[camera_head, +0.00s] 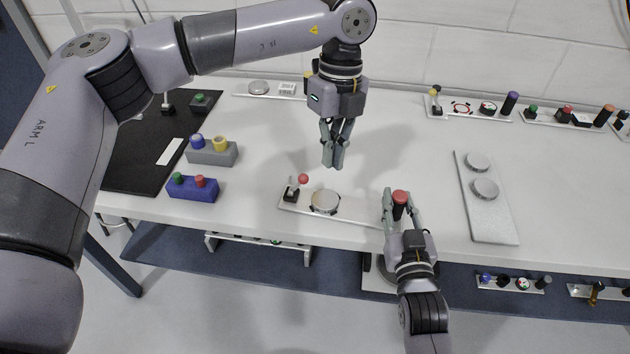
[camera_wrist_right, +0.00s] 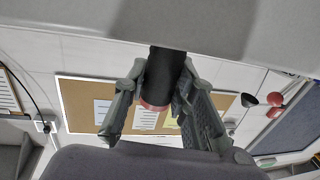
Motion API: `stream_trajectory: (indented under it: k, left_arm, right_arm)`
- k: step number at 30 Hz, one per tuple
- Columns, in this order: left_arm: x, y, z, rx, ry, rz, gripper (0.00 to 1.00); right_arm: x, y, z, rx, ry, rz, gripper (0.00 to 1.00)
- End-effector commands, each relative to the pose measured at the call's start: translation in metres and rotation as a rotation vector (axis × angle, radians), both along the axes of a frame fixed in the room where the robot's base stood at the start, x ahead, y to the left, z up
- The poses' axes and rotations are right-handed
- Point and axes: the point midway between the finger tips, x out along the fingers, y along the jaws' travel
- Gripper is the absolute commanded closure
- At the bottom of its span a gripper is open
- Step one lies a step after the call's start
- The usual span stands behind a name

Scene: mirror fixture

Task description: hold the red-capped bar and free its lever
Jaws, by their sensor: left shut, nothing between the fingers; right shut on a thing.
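The red-capped bar (camera_head: 400,199) is dark with a red top and stands at the right end of a pale plate (camera_head: 360,224) near the table's front edge. My right gripper (camera_head: 402,194) is shut on it. In the right wrist view the black bar (camera_wrist_right: 166,72), with a red end, is between the fingers (camera_wrist_right: 164,68). A lever with a pinkish-red ball (camera_head: 303,178) rises from a dark base on the plate's left end. A round silver disc (camera_head: 325,202) lies between lever and bar. My left gripper (camera_head: 334,163) is shut and empty, up and right of the lever ball, apart from it.
A blue block (camera_head: 193,188) and a grey block (camera_head: 212,153) with coloured knobs stand at left beside a black mat (camera_head: 140,160). A plate with two discs (camera_head: 490,222) lies at right. Fixture strips (camera_head: 466,106) line the back edge. The table between is mostly clear.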

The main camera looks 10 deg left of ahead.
Motion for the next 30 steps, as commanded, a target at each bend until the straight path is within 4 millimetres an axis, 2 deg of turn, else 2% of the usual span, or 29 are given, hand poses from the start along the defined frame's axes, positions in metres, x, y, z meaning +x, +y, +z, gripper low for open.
stream_trajectory:
  k: [6,20,25,30]
  left_arm:
    - [-0.001,-0.003,0.000,0.016,0.015,0.174,1.00]
    - [-0.002,-0.003,-0.005,0.018,0.017,0.191,1.00]
    - [-0.007,-0.003,-0.027,0.019,0.019,0.190,1.00]
    - [-0.013,-0.003,-0.063,0.019,0.021,0.190,1.00]
  right_arm:
    - [0.000,0.000,-0.001,0.000,0.001,0.000,1.00]
    - [0.000,0.000,-0.001,0.000,0.001,0.000,1.00]
    - [0.000,0.000,-0.001,0.000,0.001,0.000,1.00]
    - [0.000,0.000,-0.001,0.000,0.001,0.000,1.00]
